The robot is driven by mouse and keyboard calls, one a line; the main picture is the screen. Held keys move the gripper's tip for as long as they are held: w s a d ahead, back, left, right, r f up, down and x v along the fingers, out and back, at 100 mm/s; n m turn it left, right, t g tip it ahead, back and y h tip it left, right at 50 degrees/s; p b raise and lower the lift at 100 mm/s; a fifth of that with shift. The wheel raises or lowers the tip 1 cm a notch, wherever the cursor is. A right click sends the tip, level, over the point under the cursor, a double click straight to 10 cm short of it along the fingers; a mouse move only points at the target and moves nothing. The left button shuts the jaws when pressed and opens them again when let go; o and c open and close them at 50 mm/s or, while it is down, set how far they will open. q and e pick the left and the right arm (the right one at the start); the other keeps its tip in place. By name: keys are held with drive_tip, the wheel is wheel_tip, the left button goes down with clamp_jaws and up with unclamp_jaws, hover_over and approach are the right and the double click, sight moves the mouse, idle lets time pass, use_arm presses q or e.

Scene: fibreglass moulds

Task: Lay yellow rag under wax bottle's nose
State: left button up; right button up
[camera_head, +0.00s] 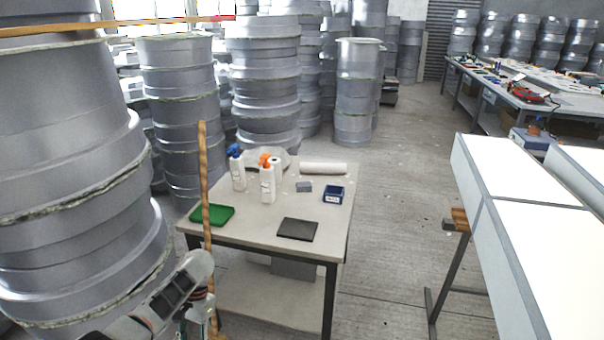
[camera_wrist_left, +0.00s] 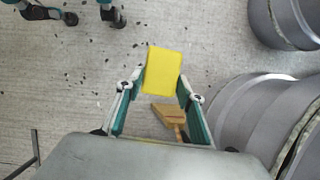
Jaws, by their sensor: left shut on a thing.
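My left gripper (camera_wrist_left: 163,84) is shut on the yellow rag (camera_wrist_left: 163,68), a flat rectangle held between its fingertips above the grey floor in the left wrist view. In the head view my left arm comes in at the lower left, and the rag does not show. Two white spray bottles stand upright on the table (camera_head: 262,215): one with a blue nozzle (camera_head: 236,167) and one with an orange nozzle (camera_head: 267,180). I cannot tell which holds wax. My right gripper is in neither view.
The table also holds a green cloth (camera_head: 212,215), a dark pad (camera_head: 298,229), a blue box (camera_head: 333,194), a grey block (camera_head: 304,186) and a white roll (camera_head: 323,168). A wooden pole (camera_head: 203,180) stands before its left side. Mould stacks (camera_head: 60,150) crowd the left.

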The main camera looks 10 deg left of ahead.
use_arm(q)
drive_tip(key=w+d+r+n+t+h, duration=0.1)
drive_tip(key=w+d+r+n+h, duration=0.35)
drive_tip(key=d+r+n, duration=0.8)
drive_tip(key=w+d+r+n+t, duration=0.1)
drive_tip(key=w+d+r+n, duration=0.1)
drive_tip(key=r, duration=0.5)
drive_tip(key=w+d+r+n+t, duration=0.1)
drive_tip(key=d+r+n+t, duration=0.15)
drive_tip(key=r, duration=0.35)
drive_tip(key=s+d+r+m+g+y, duration=0.1)
drive_tip(key=d+r+m+g, duration=0.1)
drive_tip(key=d+r+m, duration=0.4)
drive_tip(key=s+d+r+m+g+y, duration=0.1)
drive_tip(key=d+r+m+g, duration=0.15)
drive_tip(key=r+m, duration=0.4)
drive_tip(key=s+a+m+y, duration=0.2)
drive_tip(key=s+a+m, duration=0.1)
drive_tip(key=s+a, duration=0.6)
drive_tip(key=shift+n, duration=0.25)
drive_tip(key=f, duration=0.1)
drive_tip(key=a+f, duration=0.1)
drive_tip(key=f, duration=0.3)
drive_tip(key=shift+w+a, duration=0.35)
drive_tip(key=shift+w, duration=0.05)
